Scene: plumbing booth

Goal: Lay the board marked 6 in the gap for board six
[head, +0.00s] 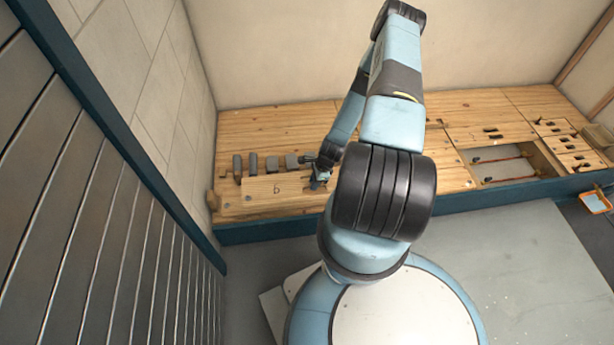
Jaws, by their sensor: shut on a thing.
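The board marked 6 (262,192) is a pale wooden plank at the left end of the workbench, with its 6 facing up. My gripper (318,182) is at the right end of this board, shut on it. The fingertips are small and partly hidden, and my arm covers the bench just to the right. I cannot tell whether the board rests on the bench or is slightly raised. An open gap (488,180) in the bench top at the right shows pipes inside. No number is readable there.
Several grey blocks or tools (254,164) stand in a row behind the board. The wooden bench (300,121) runs along the back wall, with more boards with dark slots (490,133) at the right. A slatted wall (90,200) closes the left side. Open floor (520,260) lies at the right.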

